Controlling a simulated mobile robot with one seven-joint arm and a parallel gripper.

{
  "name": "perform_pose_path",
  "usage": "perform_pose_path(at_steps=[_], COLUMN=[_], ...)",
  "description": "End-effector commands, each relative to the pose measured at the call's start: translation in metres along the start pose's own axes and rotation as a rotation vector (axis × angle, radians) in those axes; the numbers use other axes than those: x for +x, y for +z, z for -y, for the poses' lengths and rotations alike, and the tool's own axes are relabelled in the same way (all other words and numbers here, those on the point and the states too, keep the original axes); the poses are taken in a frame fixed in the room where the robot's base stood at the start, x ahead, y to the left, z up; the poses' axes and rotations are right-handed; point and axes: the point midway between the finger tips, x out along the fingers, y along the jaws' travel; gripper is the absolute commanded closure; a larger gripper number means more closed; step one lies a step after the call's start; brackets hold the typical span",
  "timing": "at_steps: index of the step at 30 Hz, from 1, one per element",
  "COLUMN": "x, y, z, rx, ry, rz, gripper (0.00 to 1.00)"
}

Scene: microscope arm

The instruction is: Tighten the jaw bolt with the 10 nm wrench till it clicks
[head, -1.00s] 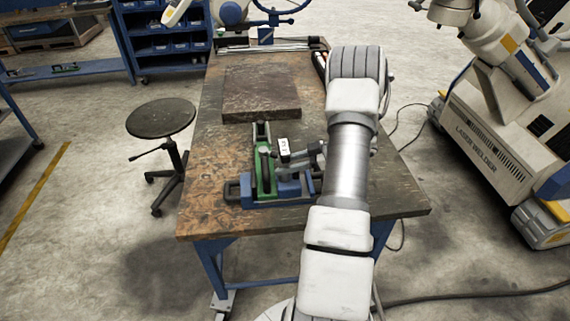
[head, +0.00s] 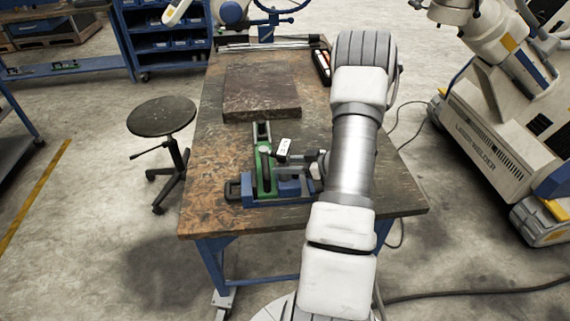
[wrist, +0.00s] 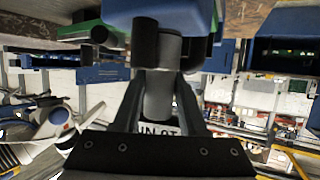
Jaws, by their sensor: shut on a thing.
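My gripper (wrist: 160,100) is shut on the wrench's grey cylindrical body (wrist: 161,92) in the wrist view. In the head view my forearm hides most of the gripper. I cannot make out the jaw bolt.
The wooden workbench (head: 215,205) has free room at the front left. A thick dark slab (head: 262,92) lies behind the vise. A stool (head: 161,118) stands left of the bench, and a laser welder (head: 490,150) stands right.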

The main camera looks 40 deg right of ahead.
Motion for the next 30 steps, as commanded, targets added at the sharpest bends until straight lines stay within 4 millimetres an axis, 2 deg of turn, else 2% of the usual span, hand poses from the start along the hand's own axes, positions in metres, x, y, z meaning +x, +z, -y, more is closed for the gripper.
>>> perform_pose_path(at_steps=[5,11,23,30], x=[0.0,0.0,-0.001,-0.005], y=[-0.001,-0.001,-0.004,-0.016], z=[0.0,0.0,-0.001,-0.001], rx=[0.013,0.07,0.033,0.034], ry=[0.033,0.175,0.092,0.092], rz=[-0.004,-0.004,-0.005,-0.005], gripper=[1.0,1.0,1.0,1.0])
